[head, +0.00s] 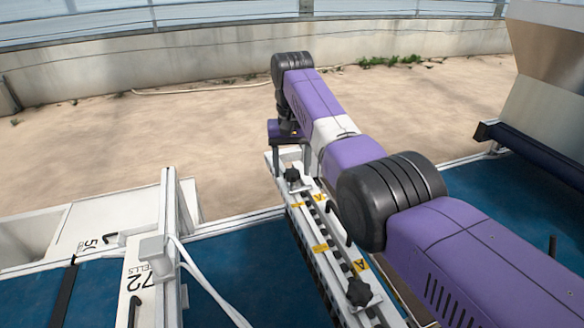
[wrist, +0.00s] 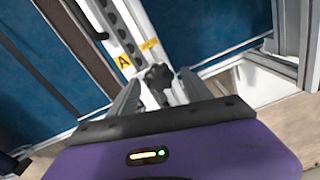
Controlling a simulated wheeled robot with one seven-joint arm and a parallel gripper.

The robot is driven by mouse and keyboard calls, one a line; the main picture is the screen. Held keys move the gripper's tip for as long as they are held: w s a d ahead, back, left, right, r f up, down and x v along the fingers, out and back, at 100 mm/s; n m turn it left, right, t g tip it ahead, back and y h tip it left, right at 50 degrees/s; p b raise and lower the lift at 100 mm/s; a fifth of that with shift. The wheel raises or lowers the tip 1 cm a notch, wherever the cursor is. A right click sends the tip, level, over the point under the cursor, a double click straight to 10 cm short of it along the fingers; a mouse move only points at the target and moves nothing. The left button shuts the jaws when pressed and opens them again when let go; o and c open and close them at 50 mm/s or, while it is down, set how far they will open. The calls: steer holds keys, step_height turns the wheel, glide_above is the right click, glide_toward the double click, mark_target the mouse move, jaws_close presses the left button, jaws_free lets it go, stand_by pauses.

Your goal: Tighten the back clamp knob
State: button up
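The back clamp knob (head: 292,176) is black and lobed. It sits at the far end of a white slotted rail (head: 319,222) with yellow "A" labels. In the wrist view the back knob (wrist: 158,77) shows between my fingertips. My gripper (head: 291,164) points down over that end, one finger on each side of the knob. In the wrist view my gripper (wrist: 160,74) is open, with a gap seen on both sides of the knob. I cannot tell how deep the fingers reach around it. A similar front knob (head: 359,291) sits at the rail's near end.
Blue surfaces (head: 246,263) lie on both sides of the rail. A white frame (head: 160,235) with a strap and markings stands at left. A metal hopper (head: 548,85) stands at right. Sandy ground and a concrete wall (head: 150,65) lie behind.

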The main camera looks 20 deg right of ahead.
stand_by(0.3)
step_height(320, 180, up, 8)
steer(key=shift+f+b, duration=0.2)
steer(key=shift+b, duration=0.9)
